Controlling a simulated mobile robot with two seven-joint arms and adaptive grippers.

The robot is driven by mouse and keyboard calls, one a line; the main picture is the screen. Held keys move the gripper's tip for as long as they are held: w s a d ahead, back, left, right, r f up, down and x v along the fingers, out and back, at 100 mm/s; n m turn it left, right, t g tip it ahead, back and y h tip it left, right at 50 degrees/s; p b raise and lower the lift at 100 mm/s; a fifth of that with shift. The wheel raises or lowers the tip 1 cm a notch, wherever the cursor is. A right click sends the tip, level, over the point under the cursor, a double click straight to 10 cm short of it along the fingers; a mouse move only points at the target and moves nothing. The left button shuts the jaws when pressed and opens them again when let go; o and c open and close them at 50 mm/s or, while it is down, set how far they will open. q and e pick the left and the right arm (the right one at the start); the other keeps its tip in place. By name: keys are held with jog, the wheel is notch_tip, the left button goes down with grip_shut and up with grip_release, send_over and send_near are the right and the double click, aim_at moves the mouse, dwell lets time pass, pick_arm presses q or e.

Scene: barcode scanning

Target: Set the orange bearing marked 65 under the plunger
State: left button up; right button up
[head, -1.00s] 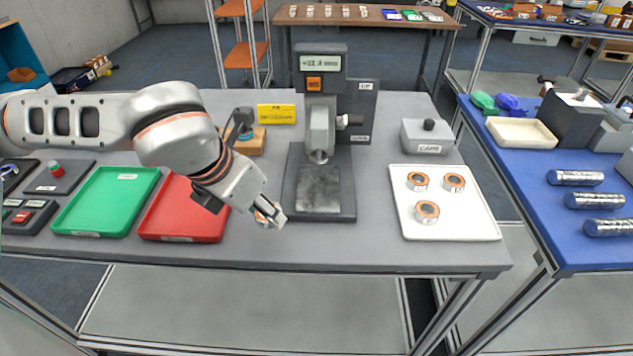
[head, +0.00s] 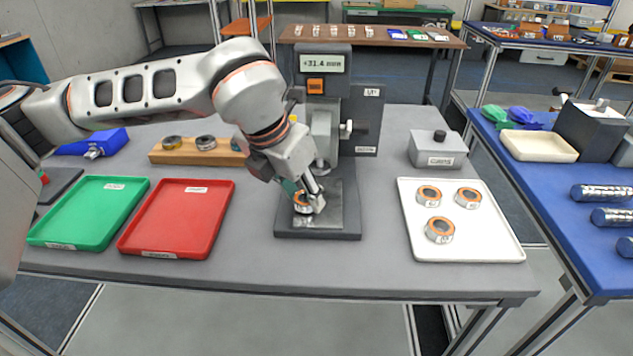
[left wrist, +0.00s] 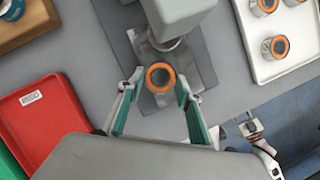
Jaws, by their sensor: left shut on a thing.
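My left gripper (head: 312,197) is shut on an orange-ringed bearing (head: 301,203). It holds the bearing over the front part of the press's metal plate (head: 331,217). The bearing's number cannot be read. In the left wrist view the bearing (left wrist: 160,77) sits between the two green-lined fingers, its ring and bore facing the camera. The plunger (head: 322,166) is above the rear of the plate, behind the bearing. In the left wrist view the grey press head (left wrist: 172,14) is just beyond the bearing, and the bearing appears short of it. Whether the bearing touches the plate is unclear.
A white tray (head: 411,250) with three orange bearings stands right of the press, a grey block (head: 438,155) behind it. Red (head: 168,252) and green (head: 82,244) trays lie left. A wooden holder (head: 170,158) is behind them. The press display (head: 322,63) is lit.

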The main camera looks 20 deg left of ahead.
pick_arm(q)
jog(key=w, duration=0.2)
jog(key=w+d, duration=0.1)
jog(key=w, duration=0.1)
jog(key=shift+d+f, duration=0.1)
jog(key=shift+d, duration=0.1)
jog(key=shift+f, duration=0.1)
jog(key=o, duration=1.2)
